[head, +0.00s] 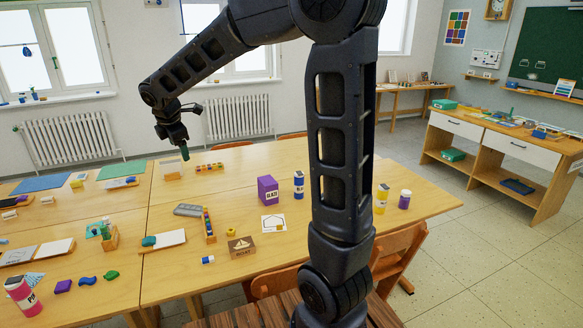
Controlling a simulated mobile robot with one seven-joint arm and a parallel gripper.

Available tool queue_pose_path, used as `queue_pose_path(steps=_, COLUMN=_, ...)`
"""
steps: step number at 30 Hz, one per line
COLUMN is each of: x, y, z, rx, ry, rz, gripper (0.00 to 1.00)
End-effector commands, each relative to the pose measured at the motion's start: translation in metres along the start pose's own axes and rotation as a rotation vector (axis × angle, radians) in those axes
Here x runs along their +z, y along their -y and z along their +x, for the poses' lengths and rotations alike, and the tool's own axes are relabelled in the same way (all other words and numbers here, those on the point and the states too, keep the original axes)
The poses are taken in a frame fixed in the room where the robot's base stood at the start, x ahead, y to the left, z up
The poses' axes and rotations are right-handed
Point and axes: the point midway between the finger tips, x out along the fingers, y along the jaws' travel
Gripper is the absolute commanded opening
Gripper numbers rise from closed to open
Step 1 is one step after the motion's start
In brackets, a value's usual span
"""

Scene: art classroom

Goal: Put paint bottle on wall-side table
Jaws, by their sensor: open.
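My gripper (184,150) hangs over the far side of the tables, away from these bottles. It is small in view, open, with a dark green piece at its tip; I cannot tell what that is. A wooden table with white drawers (470,131) stands along the right wall. Another narrow table (408,86) stands at the back wall.
Wooden chairs (398,250) stand at the near right edge. Open floor (470,255) lies between the tables and the drawer table.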

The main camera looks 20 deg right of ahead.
Motion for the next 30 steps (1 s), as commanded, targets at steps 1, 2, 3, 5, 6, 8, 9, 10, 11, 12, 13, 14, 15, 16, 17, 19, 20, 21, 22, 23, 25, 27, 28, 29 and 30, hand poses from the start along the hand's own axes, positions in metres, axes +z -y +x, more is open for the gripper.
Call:
queue_pose_path(steps=1, x=0.02, y=0.013, z=-0.008, rx=-0.001, ry=0.01, rz=0.088, gripper=0.7)
queue_pose_path(steps=2, x=0.03, y=0.021, z=-0.011, rx=-0.004, ry=0.014, rz=0.144, gripper=0.7)
queue_pose_path(steps=3, x=0.043, y=0.032, z=-0.016, rx=-0.008, ry=0.019, rz=0.218, gripper=0.7)
queue_pose_path(steps=5, x=0.061, y=0.049, z=-0.023, rx=-0.012, ry=0.026, rz=0.331, gripper=0.7)
queue_pose_path(steps=6, x=0.073, y=0.06, z=-0.028, rx=-0.015, ry=0.03, rz=0.405, gripper=0.7)
queue_pose_path(steps=8, x=0.089, y=0.079, z=-0.034, rx=-0.018, ry=0.034, rz=0.519, gripper=0.7)
queue_pose_path(steps=9, x=0.1, y=0.09, z=-0.038, rx=-0.019, ry=0.036, rz=0.595, gripper=0.7)
queue_pose_path(steps=10, x=0.107, y=0.1, z=-0.041, rx=-0.021, ry=0.036, rz=0.652, gripper=0.7)
queue_pose_path(steps=11, x=0.114, y=0.109, z=-0.044, rx=-0.022, ry=0.037, rz=0.708, gripper=0.7)
queue_pose_path(steps=12, x=0.123, y=0.122, z=-0.047, rx=-0.024, ry=0.037, rz=0.784, gripper=0.7)
queue_pose_path(steps=13, x=0.129, y=0.132, z=-0.05, rx=-0.024, ry=0.037, rz=0.841, gripper=0.7)
queue_pose_path(steps=14, x=0.135, y=0.142, z=-0.052, rx=-0.026, ry=0.037, rz=0.897, gripper=0.7)
queue_pose_path(steps=15, x=0.142, y=0.155, z=-0.055, rx=-0.028, ry=0.035, rz=0.975, gripper=0.7)
queue_pose_path(steps=16, x=0.147, y=0.166, z=-0.058, rx=-0.028, ry=0.034, rz=1.031, gripper=0.7)
queue_pose_path(steps=17, x=0.151, y=0.176, z=-0.06, rx=-0.03, ry=0.031, rz=1.088, gripper=0.7)
queue_pose_path(steps=19, x=0.161, y=0.199, z=-0.064, rx=-0.033, ry=0.025, rz=1.222, gripper=0.7)
queue_pose_path(steps=20, x=0.164, y=0.209, z=-0.065, rx=-0.034, ry=0.021, rz=1.278, gripper=0.7)
queue_pose_path(steps=21, x=0.169, y=0.223, z=-0.067, rx=-0.035, ry=0.016, rz=1.354, gripper=0.7)
queue_pose_path(steps=22, x=0.171, y=0.233, z=-0.068, rx=-0.037, ry=0.01, rz=1.411, gripper=0.7)
queue_pose_path(steps=23, x=0.173, y=0.243, z=-0.069, rx=-0.039, ry=0.005, rz=1.466, gripper=0.7)
queue_pose_path(steps=25, x=0.177, y=0.265, z=-0.071, rx=-0.044, ry=-0.009, rz=1.592, gripper=0.7)
queue_pose_path(steps=27, x=0.179, y=0.283, z=-0.072, rx=-0.05, ry=-0.023, rz=1.701, gripper=0.7)
queue_pose_path(steps=28, x=0.18, y=0.291, z=-0.072, rx=-0.053, ry=-0.029, rz=1.743, gripper=0.7)
queue_pose_path(steps=29, x=0.18, y=0.297, z=-0.072, rx=-0.055, ry=-0.034, rz=1.781, gripper=0.7)
queue_pose_path(steps=30, x=0.18, y=0.304, z=-0.072, rx=-0.059, ry=-0.04, rz=1.824, gripper=0.7)
